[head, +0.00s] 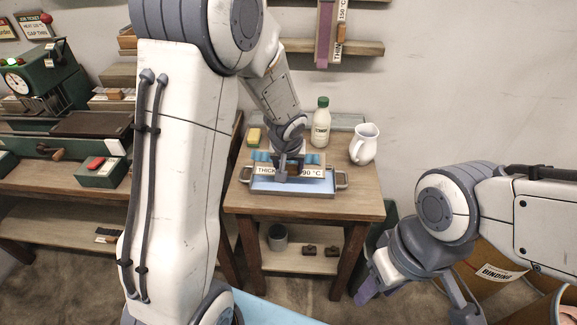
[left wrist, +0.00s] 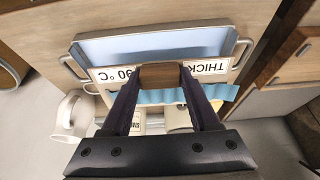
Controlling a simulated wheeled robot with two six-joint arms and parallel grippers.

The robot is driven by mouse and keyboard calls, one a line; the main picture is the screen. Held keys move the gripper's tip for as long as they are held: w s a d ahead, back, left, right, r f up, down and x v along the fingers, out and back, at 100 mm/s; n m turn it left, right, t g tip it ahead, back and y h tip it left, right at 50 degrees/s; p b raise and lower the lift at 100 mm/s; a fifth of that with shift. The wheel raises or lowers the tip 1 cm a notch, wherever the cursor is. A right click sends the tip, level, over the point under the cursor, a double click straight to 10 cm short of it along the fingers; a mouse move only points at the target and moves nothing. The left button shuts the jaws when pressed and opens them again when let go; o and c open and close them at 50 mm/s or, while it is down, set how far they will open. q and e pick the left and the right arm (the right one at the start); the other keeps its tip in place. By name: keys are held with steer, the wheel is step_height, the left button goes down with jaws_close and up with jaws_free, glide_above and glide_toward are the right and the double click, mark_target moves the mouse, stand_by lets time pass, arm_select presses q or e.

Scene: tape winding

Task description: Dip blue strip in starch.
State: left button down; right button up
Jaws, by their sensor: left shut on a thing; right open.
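The blue strip (head: 312,158) hangs in wavy folds along a pale holder bar (head: 315,172) labelled THICK and 90 °C. The strip also shows in the left wrist view (left wrist: 165,95). My left gripper (head: 287,174) is shut on the wooden grip (left wrist: 160,76) of this bar, one finger on each side. The bar is at the tray (head: 340,186), a shallow metal pan with two handles and a pale blue inside. I cannot tell whether the strip touches the liquid. My right gripper (head: 418,300) is open and empty at the lower right, away from the table.
The tray stands on a small wooden table (head: 360,207). A white bottle with green cap (head: 321,122), a white jug (head: 364,144) and a yellow sponge (head: 254,136) stand behind it. A bench with a green machine (head: 42,85) is at the left. A binding box (head: 495,272) is at the right.

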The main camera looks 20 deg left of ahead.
arm_select(q)
steer(key=shift+r+p, duration=2.2)
steer(key=shift+r, duration=0.4)
steer(key=shift+f, duration=0.1)
